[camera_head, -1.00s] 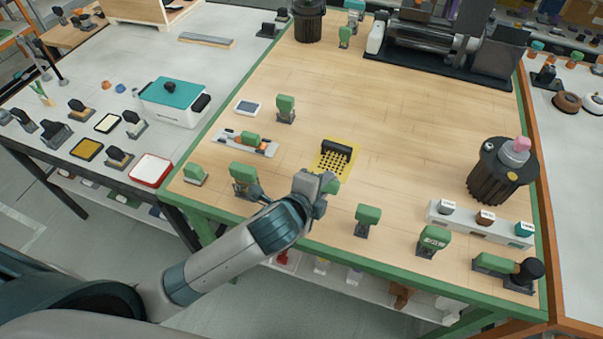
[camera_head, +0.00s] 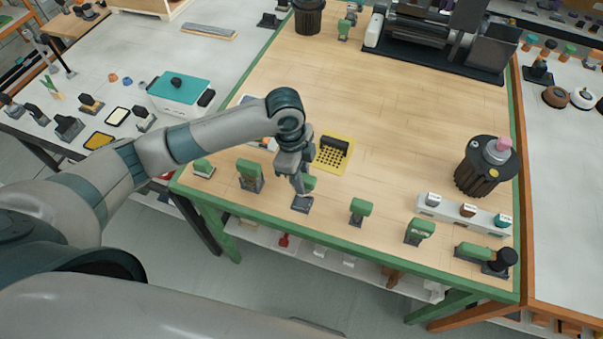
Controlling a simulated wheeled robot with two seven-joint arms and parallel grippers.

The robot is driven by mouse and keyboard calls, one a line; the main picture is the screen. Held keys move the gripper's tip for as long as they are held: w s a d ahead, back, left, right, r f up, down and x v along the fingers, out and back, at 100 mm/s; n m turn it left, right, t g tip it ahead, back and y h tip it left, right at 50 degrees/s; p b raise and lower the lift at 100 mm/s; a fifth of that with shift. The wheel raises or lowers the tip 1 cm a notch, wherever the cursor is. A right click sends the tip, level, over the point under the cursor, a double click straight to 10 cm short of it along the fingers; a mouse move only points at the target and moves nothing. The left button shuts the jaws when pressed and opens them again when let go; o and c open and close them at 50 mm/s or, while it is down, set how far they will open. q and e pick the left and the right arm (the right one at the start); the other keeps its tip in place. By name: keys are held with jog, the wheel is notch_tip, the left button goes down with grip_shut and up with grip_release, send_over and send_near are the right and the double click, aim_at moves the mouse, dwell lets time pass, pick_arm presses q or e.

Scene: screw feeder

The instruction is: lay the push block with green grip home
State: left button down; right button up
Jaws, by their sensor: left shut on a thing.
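My left gripper (camera_head: 297,178) is shut on a push block with a green grip (camera_head: 309,183). The block's flat dark base (camera_head: 302,204) shows below the fingers, near the table's front edge. The gripper covers part of the grip, and I cannot tell whether the base touches the wood. Other green-gripped pieces stand along the front: one (camera_head: 250,175) to the left, one (camera_head: 361,210) to the right, and one (camera_head: 420,231) farther right. My right gripper is not in view.
A yellow perforated plate (camera_head: 329,160) with a black piece lies just behind the gripper. A white three-place rack (camera_head: 460,213) and a dark ribbed bin (camera_head: 481,174) stand at the right. My left arm hides part of the table's left side. The wood's middle is clear.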

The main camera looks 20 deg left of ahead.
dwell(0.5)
pick_arm(q)
jog(key=shift+f+b, duration=0.35)
jog(key=shift+f, duration=0.35)
jog(key=shift+f+b, duration=0.4)
jog(key=shift+f, duration=1)
jog(key=shift+f+p, duration=0.1)
jog(key=shift+p, duration=0.25)
jog(key=shift+p, duration=0.4)
